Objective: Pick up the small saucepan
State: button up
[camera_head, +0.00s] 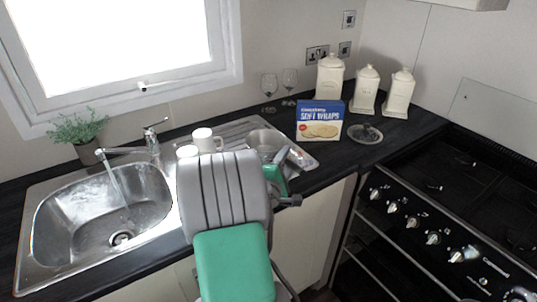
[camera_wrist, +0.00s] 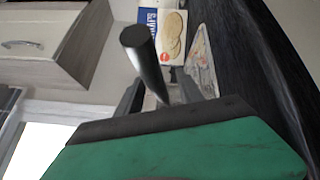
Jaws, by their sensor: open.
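The small saucepan appears to be the grey metal vessel (camera_head: 264,138) on the drainer, partly hidden behind my arm in the head view. In the wrist view a dark rounded handle (camera_wrist: 146,58), probably the saucepan's, extends toward the camera between the fingers. My gripper (camera_wrist: 158,92) is open, with one finger on each side of this handle. I cannot tell whether either finger touches it. The saucepan's body is not clear in the wrist view. In the head view my arm hides most of the gripper and the fingertips.
White mugs (camera_head: 205,140) stand left of the saucepan, near the sink (camera_head: 75,225). A soft wraps box (camera_head: 320,120) stands to the right, with a flat packet (camera_head: 300,158) in front. Wine glasses (camera_head: 269,88) and cream canisters (camera_head: 366,88) stand behind. The stove (camera_head: 440,200) is at right.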

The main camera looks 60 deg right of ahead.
jog(key=shift+w+d, duration=0.2)
jog(key=shift+d, duration=1.05)
jog(key=shift+c, duration=0.4)
grip_shut()
